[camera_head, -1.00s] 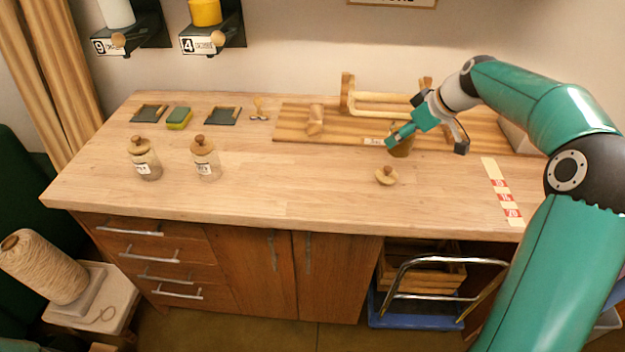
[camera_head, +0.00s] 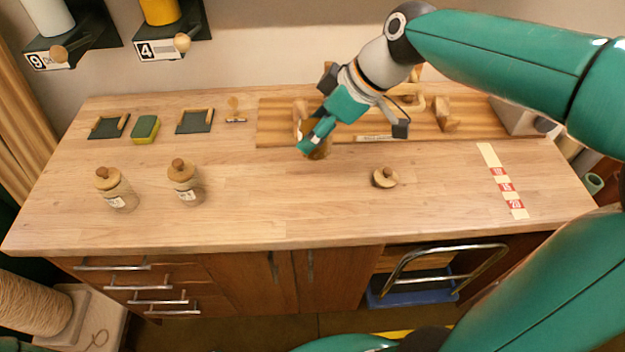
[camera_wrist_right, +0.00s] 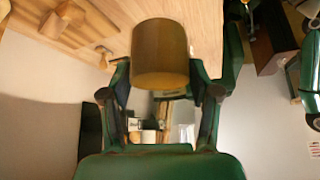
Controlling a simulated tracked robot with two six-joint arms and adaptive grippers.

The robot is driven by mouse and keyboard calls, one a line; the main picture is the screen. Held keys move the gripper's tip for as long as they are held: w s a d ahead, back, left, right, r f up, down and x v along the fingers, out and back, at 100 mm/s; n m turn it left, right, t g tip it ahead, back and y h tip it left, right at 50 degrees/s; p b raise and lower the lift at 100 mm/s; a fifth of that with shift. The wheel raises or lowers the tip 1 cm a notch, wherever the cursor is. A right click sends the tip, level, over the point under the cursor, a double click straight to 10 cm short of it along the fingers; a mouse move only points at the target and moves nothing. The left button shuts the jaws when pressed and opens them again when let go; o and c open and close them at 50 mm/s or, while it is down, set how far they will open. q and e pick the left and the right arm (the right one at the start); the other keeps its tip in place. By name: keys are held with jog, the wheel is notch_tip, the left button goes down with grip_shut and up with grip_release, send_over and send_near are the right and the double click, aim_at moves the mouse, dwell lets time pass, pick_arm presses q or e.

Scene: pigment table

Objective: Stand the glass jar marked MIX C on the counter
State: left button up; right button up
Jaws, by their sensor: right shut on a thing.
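My right gripper (camera_head: 314,138) is shut on a brownish, mustard-toned jar (camera_head: 319,151), low over the counter (camera_head: 290,205) near its back half. In the right wrist view the jar (camera_wrist_right: 160,54) shows as a plain cylinder between the two fingers. No mark shows on it, so I cannot tell whether it is MIX C. I cannot tell whether its base touches the counter. A loose wooden lid with a knob (camera_head: 384,178) lies on the counter to the right of the jar. My left gripper is not in view.
Two lidded glass jars (camera_head: 116,190) (camera_head: 186,184) stand at the left, labels unreadable. A wooden board with a rack (camera_head: 280,124) lies behind the gripper. A sponge (camera_head: 145,129) and dark trays (camera_head: 195,121) sit at back left. A red-marked strip (camera_head: 503,180) lies right. The front middle counter is clear.

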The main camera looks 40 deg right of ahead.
jog(key=f, duration=1.2)
jog(key=shift+s+d+f, duration=0.2)
jog(key=shift+d+f, duration=0.05)
jog(key=shift+d, duration=0.1)
jog(key=shift+f+b, duration=0.5)
jog(key=shift+f, duration=1.75)
jog(key=o, duration=1.5)
jog(key=shift+c, duration=0.2)
